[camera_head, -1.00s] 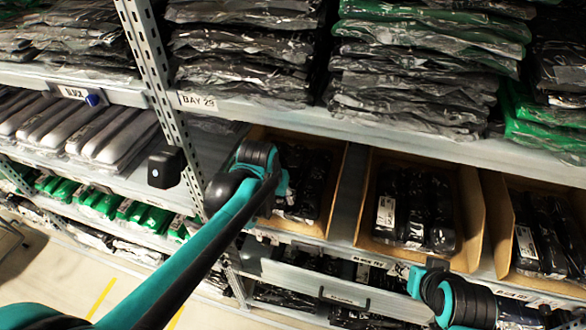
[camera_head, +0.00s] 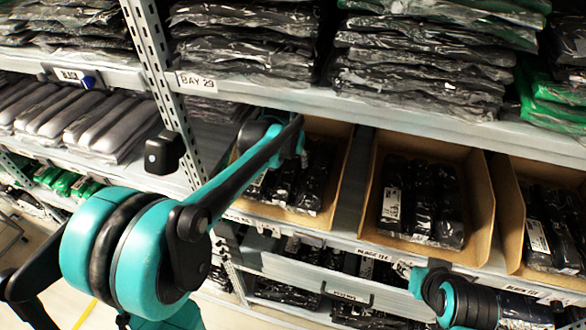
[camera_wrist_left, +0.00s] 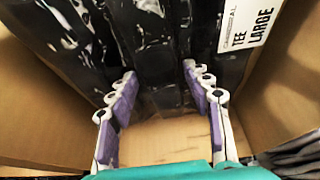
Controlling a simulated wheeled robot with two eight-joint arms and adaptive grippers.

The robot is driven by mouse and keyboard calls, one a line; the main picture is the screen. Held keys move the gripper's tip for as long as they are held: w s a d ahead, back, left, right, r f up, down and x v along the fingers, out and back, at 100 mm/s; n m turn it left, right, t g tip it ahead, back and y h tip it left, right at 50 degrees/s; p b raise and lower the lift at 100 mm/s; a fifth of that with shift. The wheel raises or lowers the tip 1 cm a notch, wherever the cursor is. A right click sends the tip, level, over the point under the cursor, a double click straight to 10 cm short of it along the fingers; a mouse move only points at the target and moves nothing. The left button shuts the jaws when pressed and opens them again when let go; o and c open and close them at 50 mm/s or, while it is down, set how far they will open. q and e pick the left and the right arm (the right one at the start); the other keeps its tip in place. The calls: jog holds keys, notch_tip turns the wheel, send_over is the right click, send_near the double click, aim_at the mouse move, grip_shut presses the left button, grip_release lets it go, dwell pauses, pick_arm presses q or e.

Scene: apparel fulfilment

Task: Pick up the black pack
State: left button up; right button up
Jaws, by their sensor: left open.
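Black packs in clear film stand side by side in a cardboard box (camera_head: 340,150), which my left arm reaches into in the head view. In the left wrist view, a middle black pack (camera_wrist_left: 150,40) lies ahead, between two others; the right one carries a white TEE LARGE label (camera_wrist_left: 247,22). My left gripper (camera_wrist_left: 159,72) is open, its fingers on either side of the middle pack's near end. I cannot tell whether they touch it. In the head view its fingers are hidden. Part of my right arm (camera_head: 455,300) shows low right, with no fingers visible.
Cardboard walls (camera_wrist_left: 30,100) flank the left gripper closely. Another box (camera_head: 478,200) of black packs stands to the right, with one more beyond. A shelf edge (camera_head: 350,125) runs overhead, and an upright post (camera_head: 160,75) stands to the left.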

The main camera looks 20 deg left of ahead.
pick_arm(q)
jog(key=shift+f, duration=0.15)
jog(key=c, duration=1.1)
jog(key=shift+o, duration=0.2)
